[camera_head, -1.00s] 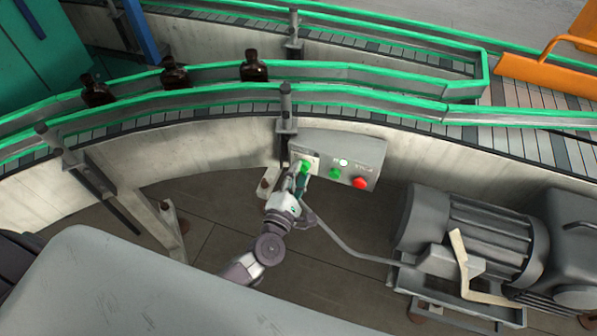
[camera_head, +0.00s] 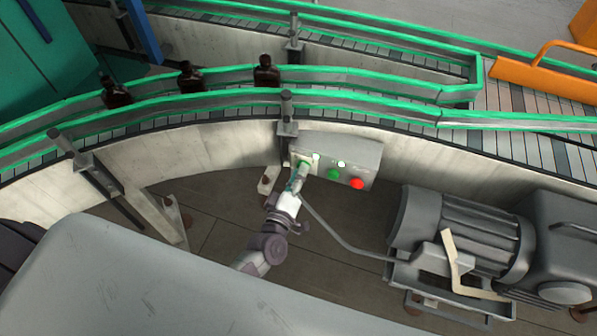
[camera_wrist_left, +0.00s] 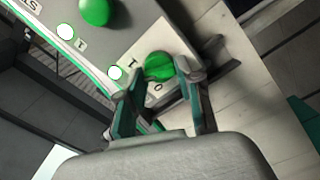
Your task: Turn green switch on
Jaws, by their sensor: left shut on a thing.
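The green switch (camera_head: 304,163) is a round knob at the left end of the grey control panel (camera_head: 365,150). In the left wrist view the green switch (camera_wrist_left: 160,66) sits on a pale plate between marks that look like I and O. My left gripper (camera_head: 299,175) is at the switch, with its two fingers (camera_wrist_left: 158,80) around the knob, shut on it. The fingers hide part of the knob. A lit white lamp (camera_wrist_left: 116,72) is beside the switch plate. My right gripper is not in view.
A green button (camera_head: 333,174), a red button (camera_head: 357,184) and another lit lamp (camera_head: 341,163) are on the panel. Several amber bottles, one here (camera_head: 267,70), stand on the conveyor behind it. A grey motor (camera_head: 460,235) is at the right.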

